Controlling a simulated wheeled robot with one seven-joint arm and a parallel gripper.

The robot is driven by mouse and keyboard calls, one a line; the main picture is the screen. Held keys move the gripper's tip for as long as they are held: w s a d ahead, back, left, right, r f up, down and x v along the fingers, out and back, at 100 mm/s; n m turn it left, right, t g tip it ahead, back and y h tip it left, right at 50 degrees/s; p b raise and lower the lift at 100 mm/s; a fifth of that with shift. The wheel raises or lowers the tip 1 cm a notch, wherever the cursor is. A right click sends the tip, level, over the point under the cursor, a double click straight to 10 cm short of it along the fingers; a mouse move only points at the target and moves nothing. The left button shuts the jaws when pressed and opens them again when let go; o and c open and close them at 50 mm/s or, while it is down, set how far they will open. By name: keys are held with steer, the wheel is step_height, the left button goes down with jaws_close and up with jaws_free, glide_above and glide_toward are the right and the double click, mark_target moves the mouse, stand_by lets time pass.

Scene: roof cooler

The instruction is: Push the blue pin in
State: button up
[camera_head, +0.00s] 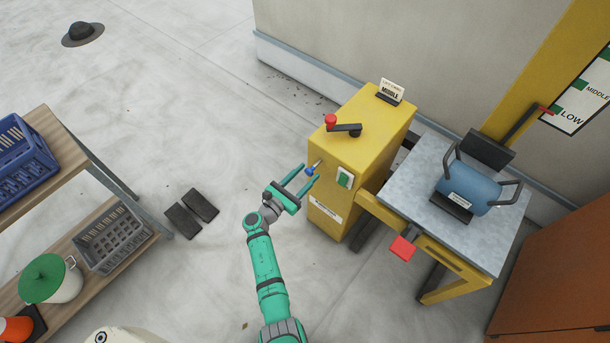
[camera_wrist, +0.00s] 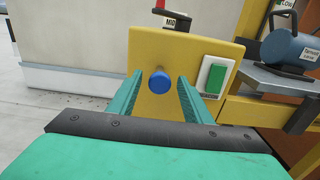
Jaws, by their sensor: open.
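The blue pin (camera_head: 309,171) sticks out of the front face of the yellow cabinet (camera_head: 345,155) on a thin metal shaft. In the wrist view the blue pin's round head (camera_wrist: 159,81) faces me, between my two fingers. My gripper (camera_head: 304,175) is open with green fingers on either side of the pin, and nothing is held. In the wrist view the fingers of my gripper (camera_wrist: 158,95) stand apart from the pin head. I cannot tell how far the fingertips are from the cabinet face.
A green switch (camera_head: 345,179) is on the cabinet face, right of the pin. A red-knobbed crank (camera_head: 345,129) and a "MIDDLE" card (camera_head: 391,91) are on top. A grey table (camera_head: 425,165) with a blue canister (camera_head: 468,188) stands right.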

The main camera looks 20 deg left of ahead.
mark_target(308, 173)
jaws_close()
steer(key=shift+x, duration=2)
jaws_free()
steer(key=shift+s, duration=0.1)
steer(key=v, duration=1)
steer(key=shift+s+a, duration=0.15)
steer(key=shift+s, duration=0.25)
